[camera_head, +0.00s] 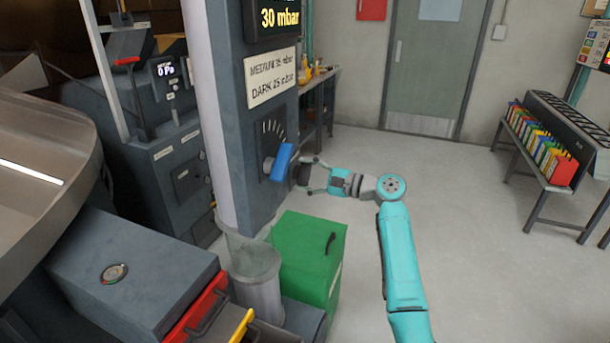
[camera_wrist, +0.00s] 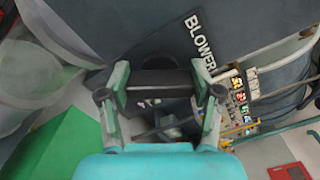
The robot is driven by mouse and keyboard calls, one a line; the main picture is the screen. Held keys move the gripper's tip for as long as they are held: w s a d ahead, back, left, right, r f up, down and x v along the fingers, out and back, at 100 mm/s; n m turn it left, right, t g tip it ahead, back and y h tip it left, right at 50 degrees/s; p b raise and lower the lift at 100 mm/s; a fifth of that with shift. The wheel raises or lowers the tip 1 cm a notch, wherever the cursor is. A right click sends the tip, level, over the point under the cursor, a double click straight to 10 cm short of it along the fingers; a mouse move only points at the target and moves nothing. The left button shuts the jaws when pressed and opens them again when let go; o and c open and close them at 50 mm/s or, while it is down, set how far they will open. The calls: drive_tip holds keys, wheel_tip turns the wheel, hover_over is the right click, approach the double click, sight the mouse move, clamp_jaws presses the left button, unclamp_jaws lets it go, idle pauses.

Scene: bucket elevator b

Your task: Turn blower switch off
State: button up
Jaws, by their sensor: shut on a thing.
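The blower switch shows in the wrist view as a dark bar-shaped handle (camera_wrist: 158,90) beside a white BLOWER label (camera_wrist: 201,42) on a dark panel. My gripper (camera_wrist: 161,78) has a finger at each end of this handle and is shut on it. In the head view my gripper (camera_head: 311,177) reaches the right side of the grey column (camera_head: 240,140), just right of a blue lever (camera_head: 283,162) with dial marks. The handle is mostly hidden there, so its exact setting cannot be told.
A green box (camera_head: 305,255) stands below my gripper. A clear-topped cylinder (camera_head: 255,275) and a grey cabinet (camera_head: 130,270) are at the lower left. A bench with colourful items (camera_head: 540,145) stands at the right. The floor between is clear.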

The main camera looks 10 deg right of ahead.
drive_tip(key=n, duration=0.5)
drive_tip(key=shift+f+n, duration=0.15)
drive_tip(key=shift+n, duration=0.25)
idle(0.4)
drive_tip(key=o, duration=1.2)
drive_tip(key=shift+c, duration=0.2)
drive_tip(key=shift+s+d, duration=0.1)
drive_tip(key=v, duration=1.1)
drive_tip(key=shift+s+d, duration=0.2)
drive_tip(key=shift+d, duration=0.05)
